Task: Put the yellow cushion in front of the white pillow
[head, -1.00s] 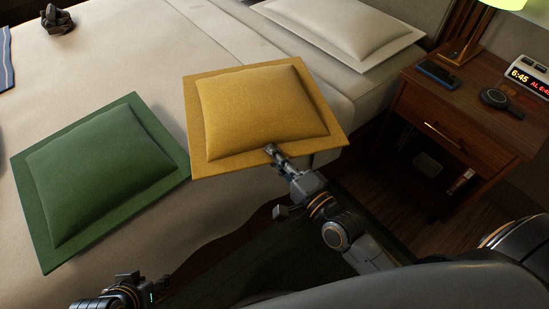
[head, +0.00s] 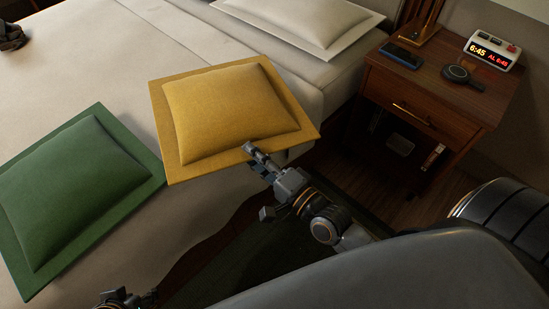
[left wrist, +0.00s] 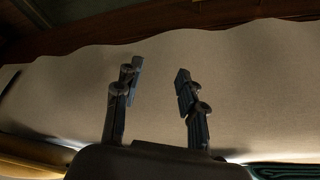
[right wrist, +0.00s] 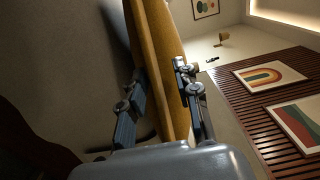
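The yellow cushion (head: 235,112) is at the near edge of the bed in the head view, its near corner past the edge. I cannot tell whether it touches the bed. My right gripper (head: 250,150) is shut on its near edge; in the right wrist view the cushion (right wrist: 160,60) stands between the two fingers. The white pillow (head: 300,18) lies at the head of the bed, beyond the cushion, with bare sheet between. My left gripper (head: 130,298) is low in the head view, partly cut off. In the left wrist view its fingers (left wrist: 157,80) are apart and empty, facing the bed.
A green cushion (head: 75,190) lies to the left of the yellow one, close to it. A wooden nightstand (head: 435,90) stands right of the bed, with a phone (head: 401,54), a round dark object (head: 460,74) and an alarm clock (head: 492,50). The bed's middle (head: 110,50) is clear.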

